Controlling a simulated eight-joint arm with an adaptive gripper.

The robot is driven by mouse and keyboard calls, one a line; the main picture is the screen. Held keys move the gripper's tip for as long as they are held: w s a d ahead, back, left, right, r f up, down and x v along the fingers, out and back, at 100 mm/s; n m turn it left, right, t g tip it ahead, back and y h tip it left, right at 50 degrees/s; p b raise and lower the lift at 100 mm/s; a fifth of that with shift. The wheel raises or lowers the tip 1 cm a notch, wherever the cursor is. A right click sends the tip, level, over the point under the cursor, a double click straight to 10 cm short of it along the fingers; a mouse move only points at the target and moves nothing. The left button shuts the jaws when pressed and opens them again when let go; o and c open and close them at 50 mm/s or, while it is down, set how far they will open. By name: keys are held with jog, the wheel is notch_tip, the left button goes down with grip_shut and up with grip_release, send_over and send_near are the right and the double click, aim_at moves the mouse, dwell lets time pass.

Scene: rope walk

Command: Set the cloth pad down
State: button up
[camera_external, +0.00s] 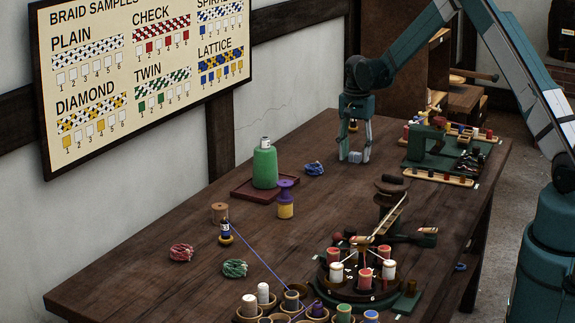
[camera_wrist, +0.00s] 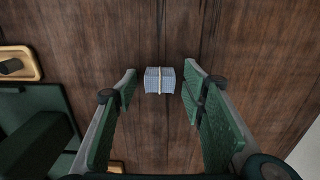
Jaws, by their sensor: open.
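The cloth pad (camera_wrist: 160,81) is a small folded bundle in pale blue and white with a light band around it. In the wrist view it lies on the brown wooden table between the fingertips of my gripper (camera_wrist: 159,73), with a gap showing on each side. In the external view the pad (camera_external: 355,157) sits low between the tips of my gripper (camera_external: 354,152), on the table near its far side. My gripper points down, is open and holds nothing.
A green machine (camera_external: 431,142) and wooden trays with bobbins stand right of my gripper. A blue yarn coil (camera_external: 314,168) and a green spool (camera_external: 265,165) on a red tray (camera_external: 247,190) are to its left. A round braiding stand (camera_external: 359,294) is in front.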

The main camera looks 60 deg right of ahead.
aim_at(355, 153)
jog(key=shift+r, duration=0.15)
notch_tip(355, 153, up, 12)
jog(key=p, duration=0.1)
dwell(0.5)
dwell(0.5)
jog(key=s+a+r+n+t, duration=0.1)
jog(key=s+a+r+n, duration=0.25)
jog(key=a+r, duration=0.55)
jog(key=s+a+r+n+t+h, duration=0.15)
jog(key=s+a+r, duration=0.35)
jog(key=a, duration=0.6)
jog(key=s+a+r+n+t+y, duration=0.1)
jog(key=s+a+r+n, duration=0.2)
jog(key=a+r, duration=0.65)
jog(key=s+a+r+n+t, duration=0.2)
jog(key=s+a+n, duration=0.3)
jog(key=s+a, duration=0.85)
jog(key=s+a+f+n+t, duration=0.1)
jog(key=s+a+f+n, duration=0.1)
jog(key=s+a, duration=0.2)
jog(key=s+a+f+n, duration=0.2)
jog(key=s+a, duration=0.3)
jog(key=s, duration=0.3)
jog(key=shift+s+f+n+t, duration=0.3)
jog(key=shift+s+n+t, duration=0.05)
jog(key=shift+n, duration=0.15)
